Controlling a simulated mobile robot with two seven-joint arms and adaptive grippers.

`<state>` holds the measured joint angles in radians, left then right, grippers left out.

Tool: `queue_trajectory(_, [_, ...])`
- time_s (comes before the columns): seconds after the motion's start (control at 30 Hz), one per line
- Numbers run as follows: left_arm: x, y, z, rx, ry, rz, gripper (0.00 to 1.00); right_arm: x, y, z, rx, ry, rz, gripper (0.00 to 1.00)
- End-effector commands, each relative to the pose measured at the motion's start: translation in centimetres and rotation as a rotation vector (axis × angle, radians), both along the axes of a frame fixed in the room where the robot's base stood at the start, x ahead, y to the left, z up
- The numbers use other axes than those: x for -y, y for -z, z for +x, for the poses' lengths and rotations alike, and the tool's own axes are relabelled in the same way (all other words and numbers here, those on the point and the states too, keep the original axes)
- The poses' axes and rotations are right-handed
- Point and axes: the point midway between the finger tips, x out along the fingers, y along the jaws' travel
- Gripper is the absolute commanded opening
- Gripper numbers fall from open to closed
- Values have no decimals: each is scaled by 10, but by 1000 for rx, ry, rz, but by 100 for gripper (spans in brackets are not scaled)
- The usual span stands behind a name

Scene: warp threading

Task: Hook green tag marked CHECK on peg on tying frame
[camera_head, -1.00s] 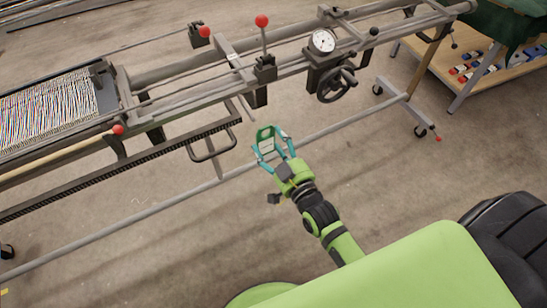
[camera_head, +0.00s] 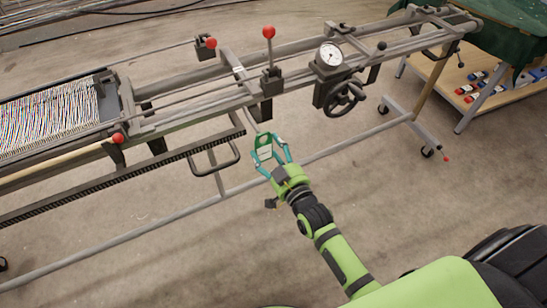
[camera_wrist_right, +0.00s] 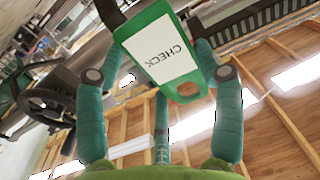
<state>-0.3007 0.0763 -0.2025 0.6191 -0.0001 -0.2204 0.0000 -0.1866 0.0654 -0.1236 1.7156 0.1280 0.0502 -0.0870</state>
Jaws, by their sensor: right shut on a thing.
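The green tag (camera_head: 264,154) is held upright at the tip of my right gripper (camera_head: 270,157), in front of the tying frame (camera_head: 188,104). In the right wrist view the tag (camera_wrist_right: 158,52) has a white label reading CHECK, which appears turned over, and a slot at its lower end. The teal fingers of my right gripper (camera_wrist_right: 160,75) stand around the tag and are shut on it. A thin short bar (camera_head: 252,118) juts from the frame just above the tag; I cannot tell if it is the peg, or whether they touch. My left gripper is not in view.
The frame carries red-knobbed levers (camera_head: 269,33), a dial gauge (camera_head: 330,54) and a handwheel (camera_head: 345,98). A looped handle (camera_head: 216,170) and a long lower rail (camera_head: 150,227) lie near my right gripper. A shelf cart (camera_head: 480,85) stands at the right. The floor in front is open.

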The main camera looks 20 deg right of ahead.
Motion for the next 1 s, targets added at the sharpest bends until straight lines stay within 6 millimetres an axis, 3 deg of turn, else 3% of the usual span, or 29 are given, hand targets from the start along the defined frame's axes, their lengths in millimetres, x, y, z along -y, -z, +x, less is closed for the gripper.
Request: queue_trajectory(1.0, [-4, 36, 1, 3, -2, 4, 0, -7, 12, 54, 0, 0, 0, 46])
